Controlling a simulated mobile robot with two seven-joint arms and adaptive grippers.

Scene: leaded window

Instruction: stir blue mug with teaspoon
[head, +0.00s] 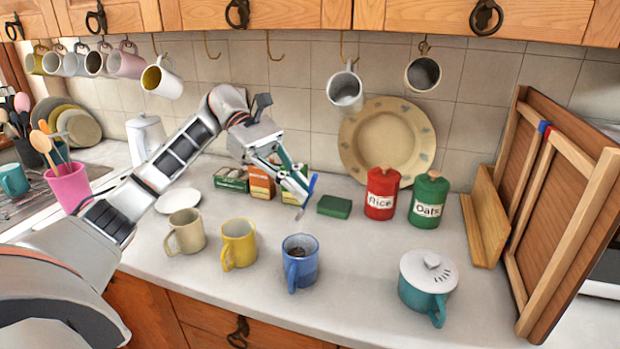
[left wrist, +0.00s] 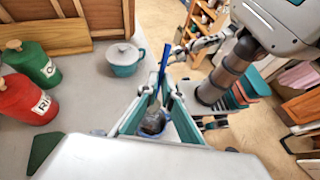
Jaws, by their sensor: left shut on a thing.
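The blue mug (head: 300,266) stands upright on the counter with dark contents inside. It also shows between my fingers in the left wrist view (left wrist: 153,123). My left gripper (head: 306,187) is shut on the teaspoon (head: 312,184), gripping its blue handle. The handle also shows between the fingertips in the left wrist view (left wrist: 163,62). In the head view the spoon tilts, its lower end pointing down, above and behind the mug and apart from it. My right gripper seems to show in the left wrist view (left wrist: 181,52), too small to read.
A yellow mug (head: 239,245) and a beige mug (head: 186,232) stand left of the blue mug. A teal lidded pot (head: 427,283) is to the right. Red (head: 381,196) and green (head: 428,202) canisters, a green box (head: 334,206) and cartons (head: 262,187) stand behind.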

